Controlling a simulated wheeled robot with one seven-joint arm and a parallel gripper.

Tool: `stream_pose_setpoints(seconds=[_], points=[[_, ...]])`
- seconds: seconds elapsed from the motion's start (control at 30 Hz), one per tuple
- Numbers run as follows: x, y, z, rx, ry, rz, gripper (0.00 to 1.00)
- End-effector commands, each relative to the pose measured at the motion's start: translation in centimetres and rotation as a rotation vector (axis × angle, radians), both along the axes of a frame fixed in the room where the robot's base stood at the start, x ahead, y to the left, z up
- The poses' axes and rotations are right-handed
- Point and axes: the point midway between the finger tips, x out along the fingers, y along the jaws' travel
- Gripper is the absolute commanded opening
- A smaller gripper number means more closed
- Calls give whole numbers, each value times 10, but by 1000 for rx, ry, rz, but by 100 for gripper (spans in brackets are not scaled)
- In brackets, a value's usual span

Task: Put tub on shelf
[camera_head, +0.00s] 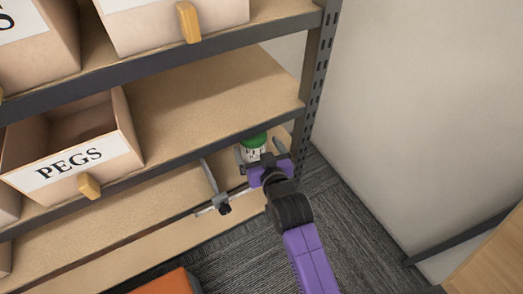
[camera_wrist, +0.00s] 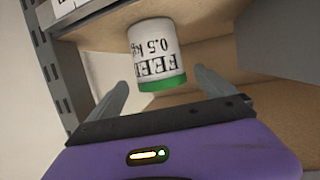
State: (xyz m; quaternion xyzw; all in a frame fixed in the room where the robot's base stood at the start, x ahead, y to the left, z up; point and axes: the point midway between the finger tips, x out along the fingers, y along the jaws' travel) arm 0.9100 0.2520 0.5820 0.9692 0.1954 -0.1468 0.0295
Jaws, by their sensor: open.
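The tub (camera_head: 253,153) is white with a green lid and dark print. It stands upright at the right end of a lower shelf (camera_head: 150,210), by the upright post. In the wrist view the tub (camera_wrist: 155,48) appears upside down, with its lid towards my gripper and "0.5 kg" on its side. My gripper (camera_head: 260,150) is open, with a finger on each side of the tub in the head view. In the wrist view the gripper (camera_wrist: 161,80) has the tub between and slightly beyond its fingertips. I cannot tell whether either finger touches it.
The middle shelf (camera_head: 215,90) is bare to the right of the PEGS bin (camera_head: 75,165). More bins stand on the top shelf (camera_head: 265,22). A slotted metal post (camera_head: 318,70) and a wall (camera_head: 420,90) are close on the right. An orange object (camera_head: 165,283) lies low in front.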

Motion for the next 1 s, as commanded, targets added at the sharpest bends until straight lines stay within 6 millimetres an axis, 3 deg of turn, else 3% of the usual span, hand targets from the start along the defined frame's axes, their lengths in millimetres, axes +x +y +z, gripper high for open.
stream_pose_setpoints(seconds=[0.23,0.67,0.83,1.0], points=[[-30,-13,11,-1,0,0,95],[-39,-19,10,-1,1,-3,95],[-72,-57,-11,-10,1,-37,95],[-139,-117,-32,-18,-3,-95,95]])
